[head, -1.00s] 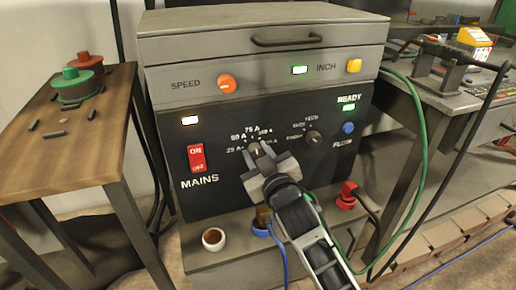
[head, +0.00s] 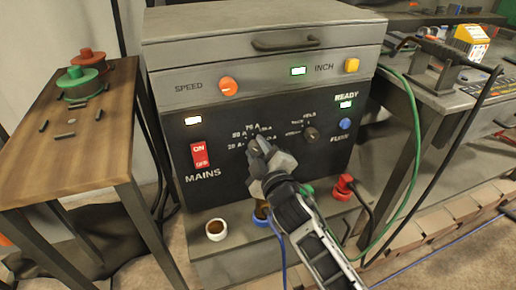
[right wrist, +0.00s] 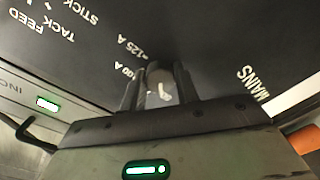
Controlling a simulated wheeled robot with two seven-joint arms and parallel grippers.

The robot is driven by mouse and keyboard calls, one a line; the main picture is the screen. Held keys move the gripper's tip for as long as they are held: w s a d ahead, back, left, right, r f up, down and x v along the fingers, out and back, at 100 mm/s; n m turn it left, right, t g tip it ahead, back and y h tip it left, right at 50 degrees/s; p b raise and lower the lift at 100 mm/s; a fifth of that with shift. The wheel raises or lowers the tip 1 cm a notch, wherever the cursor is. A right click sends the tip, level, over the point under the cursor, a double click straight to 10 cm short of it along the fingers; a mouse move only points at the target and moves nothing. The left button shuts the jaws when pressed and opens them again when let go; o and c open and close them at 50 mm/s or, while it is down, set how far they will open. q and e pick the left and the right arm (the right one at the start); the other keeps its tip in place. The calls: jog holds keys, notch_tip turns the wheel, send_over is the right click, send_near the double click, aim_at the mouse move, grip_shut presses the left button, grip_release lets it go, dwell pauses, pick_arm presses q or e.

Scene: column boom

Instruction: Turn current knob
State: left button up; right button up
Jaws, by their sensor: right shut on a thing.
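The current knob (right wrist: 160,76) is a small round knob on the black front panel, with amp labels such as 75 A around it. In the head view my right gripper (head: 259,150) is at this knob and hides most of it. In the right wrist view the two dark fingers (right wrist: 159,90) stand on either side of the knob, shut on it. A pale mark shows on the knob's face between them. The exact amp label it points at cannot be told. My left gripper is not in view.
The panel also carries a red MAINS switch (head: 199,154), a mode knob (head: 311,133), a blue button (head: 345,124) and an orange speed knob (head: 228,87). A white cup (head: 216,230) and a red plug (head: 344,186) are on the ledge below. A wooden table (head: 62,160) stands left.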

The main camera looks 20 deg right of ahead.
dwell(0.4)
jog(key=o, duration=1)
jog(key=shift+c, duration=0.2)
jog(key=shift+s, duration=0.1)
jog(key=s, duration=1.5)
jog(key=shift+s+d+r, duration=0.2)
jog(key=shift+s+d, duration=0.15)
jog(key=shift+d, duration=0.05)
